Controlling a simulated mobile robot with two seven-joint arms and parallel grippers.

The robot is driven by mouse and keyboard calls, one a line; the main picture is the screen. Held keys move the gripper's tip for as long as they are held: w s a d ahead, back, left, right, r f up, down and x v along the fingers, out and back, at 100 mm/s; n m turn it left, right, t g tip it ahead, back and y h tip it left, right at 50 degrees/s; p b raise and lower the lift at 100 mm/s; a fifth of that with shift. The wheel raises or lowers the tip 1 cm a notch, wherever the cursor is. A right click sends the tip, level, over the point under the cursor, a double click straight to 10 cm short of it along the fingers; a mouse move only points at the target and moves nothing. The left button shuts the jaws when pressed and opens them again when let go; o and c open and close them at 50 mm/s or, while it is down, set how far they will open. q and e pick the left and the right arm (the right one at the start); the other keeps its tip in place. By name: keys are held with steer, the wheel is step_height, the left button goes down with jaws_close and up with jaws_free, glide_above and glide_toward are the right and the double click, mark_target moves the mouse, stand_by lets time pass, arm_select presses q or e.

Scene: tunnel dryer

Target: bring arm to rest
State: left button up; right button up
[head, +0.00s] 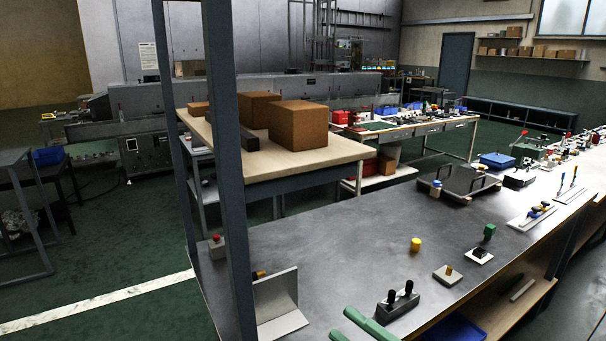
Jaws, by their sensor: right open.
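My right gripper (341,323) shows at the bottom edge of the head view as two green fingers. The fingers are apart with nothing seen between them, over the near part of the grey workbench (340,250). A dark block with two black knobs (397,306) stands just right of the fingers. The rest of my right arm is cut off by the frame edge. My left gripper is not in view.
A light angle bracket (282,310) stands left of the gripper, beside a dark upright post (228,150). A yellow cylinder (416,244), a pale plate with a peg (448,275) and a dark tray (458,190) are farther back.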

steer(key=s+d+f+m+h+p, duration=0.1)
steer(key=s+d+f+m+h, duration=0.2)
steer(key=f+m+h, duration=0.3)
steer(key=s+d+f+m+h+p, duration=0.1)
steer(key=s+d+f+m+h, duration=0.25)
steer(key=f+m, duration=0.5)
steer(key=s+d+f+m+h, duration=0.2)
steer(key=f+m+h, duration=0.3)
steer(key=f+m, duration=0.25)
steer(key=s+f+m+g, duration=0.2)
steer(key=s+f+g, duration=0.1)
steer(key=s+f, duration=0.4)
steer(key=shift+s+d+h+p, duration=0.2)
steer(key=shift+s+h+p, duration=0.15)
steer(key=shift+s, duration=0.9)
